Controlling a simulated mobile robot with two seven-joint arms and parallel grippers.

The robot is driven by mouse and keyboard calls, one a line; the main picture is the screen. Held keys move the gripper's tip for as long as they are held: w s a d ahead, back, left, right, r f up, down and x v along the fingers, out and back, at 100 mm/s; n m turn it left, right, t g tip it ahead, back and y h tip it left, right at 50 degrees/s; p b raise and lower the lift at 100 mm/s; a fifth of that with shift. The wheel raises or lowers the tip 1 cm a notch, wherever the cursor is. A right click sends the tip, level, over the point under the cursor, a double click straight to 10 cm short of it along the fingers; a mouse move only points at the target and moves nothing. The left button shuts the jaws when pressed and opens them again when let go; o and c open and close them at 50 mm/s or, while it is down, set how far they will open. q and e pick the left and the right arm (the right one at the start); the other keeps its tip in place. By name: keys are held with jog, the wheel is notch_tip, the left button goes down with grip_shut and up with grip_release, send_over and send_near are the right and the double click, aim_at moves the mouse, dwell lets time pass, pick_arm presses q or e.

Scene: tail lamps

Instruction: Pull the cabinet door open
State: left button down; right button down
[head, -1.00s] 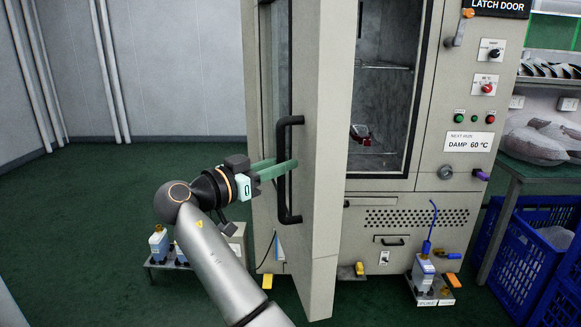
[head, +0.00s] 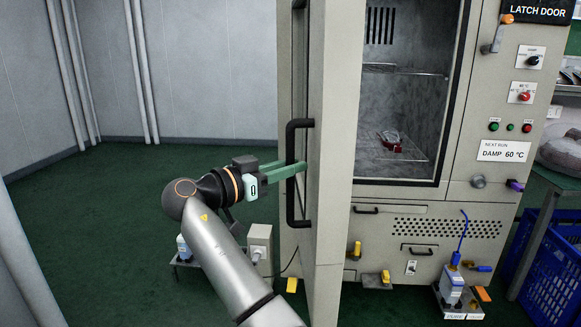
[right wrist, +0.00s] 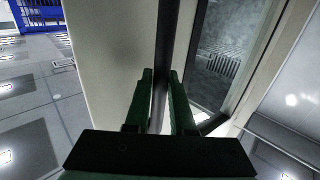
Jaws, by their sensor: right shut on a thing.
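The cabinet door (head: 338,150) stands swung well open, seen nearly edge-on in the head view, with its window on the left face. Its black bar handle (head: 292,205) is upright on that face. My right gripper (head: 300,168) is shut on the handle a little above its middle. In the right wrist view the green fingers (right wrist: 162,95) sit on either side of the dark handle bar (right wrist: 163,60). The cabinet (head: 470,130) is open, and a red and clear lamp (head: 390,140) lies on the shelf inside. My left gripper is not in view.
A latch lever (head: 495,38) and buttons are on the cabinet's right front. Blue crates (head: 550,265) are at the right. Green floor at the left is mostly clear.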

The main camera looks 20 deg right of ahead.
jog(key=shift+r, duration=0.2)
jog(key=c, duration=0.8)
grip_release()
jog(key=shift+f, duration=0.15)
jog(key=shift+o, duration=0.2)
jog(key=v, duration=1.2)
jog(key=shift+a, duration=0.2)
jog(key=shift+s+f, duration=0.1)
